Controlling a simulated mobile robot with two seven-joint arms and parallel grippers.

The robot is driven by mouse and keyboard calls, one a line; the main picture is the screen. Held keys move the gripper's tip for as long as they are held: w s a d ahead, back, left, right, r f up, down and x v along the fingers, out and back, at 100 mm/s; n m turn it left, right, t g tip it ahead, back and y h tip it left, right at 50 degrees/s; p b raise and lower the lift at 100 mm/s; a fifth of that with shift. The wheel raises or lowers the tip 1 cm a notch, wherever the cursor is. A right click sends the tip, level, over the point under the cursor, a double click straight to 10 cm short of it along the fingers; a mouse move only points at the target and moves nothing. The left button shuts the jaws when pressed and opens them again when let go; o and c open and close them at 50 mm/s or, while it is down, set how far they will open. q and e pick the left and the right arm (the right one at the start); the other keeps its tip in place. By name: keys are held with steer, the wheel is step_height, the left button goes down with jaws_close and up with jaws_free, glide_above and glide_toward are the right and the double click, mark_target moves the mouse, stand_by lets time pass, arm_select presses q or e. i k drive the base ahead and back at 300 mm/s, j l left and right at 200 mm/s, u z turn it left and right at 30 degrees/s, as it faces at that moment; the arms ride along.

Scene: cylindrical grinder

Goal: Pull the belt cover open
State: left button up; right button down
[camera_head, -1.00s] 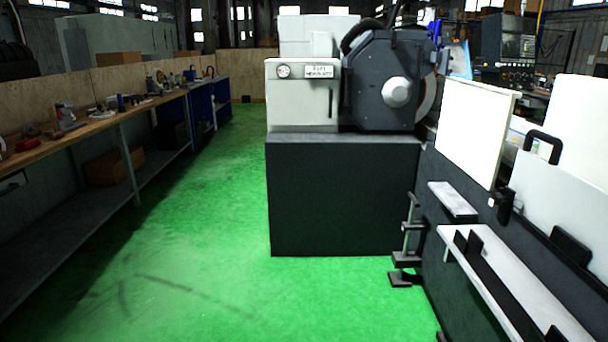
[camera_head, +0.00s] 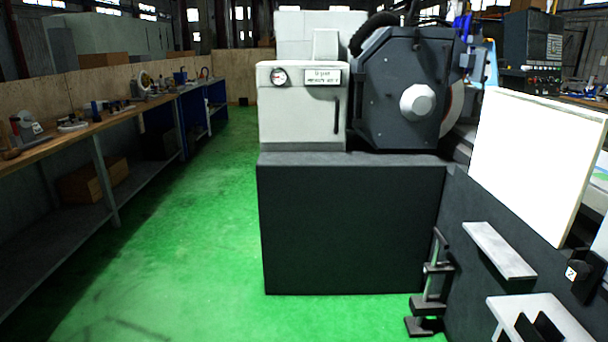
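The cylindrical grinder stands ahead on a dark base (camera_head: 350,225). At its left end is a light grey cabinet (camera_head: 302,125) with a round gauge (camera_head: 279,76), a label plate (camera_head: 323,77) and a dark vertical handle (camera_head: 337,115). The cabinet front looks shut. To its right is a dark grey wheel housing (camera_head: 385,90) with a pale round hub (camera_head: 417,102). I cannot tell for certain which of these panels is the belt cover. Neither of my grippers is in view.
A white panel (camera_head: 535,160) rises at the right above a grey ledge (camera_head: 498,250). A dark stepped bracket (camera_head: 430,290) stands on the floor by the base. A long workbench (camera_head: 95,125) runs along the left. Green floor (camera_head: 190,240) between bench and grinder is clear.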

mark_target(288, 114)
steer(key=i, duration=1.05)
steer(key=i+z, duration=0.15)
steer(key=i, duration=0.4)
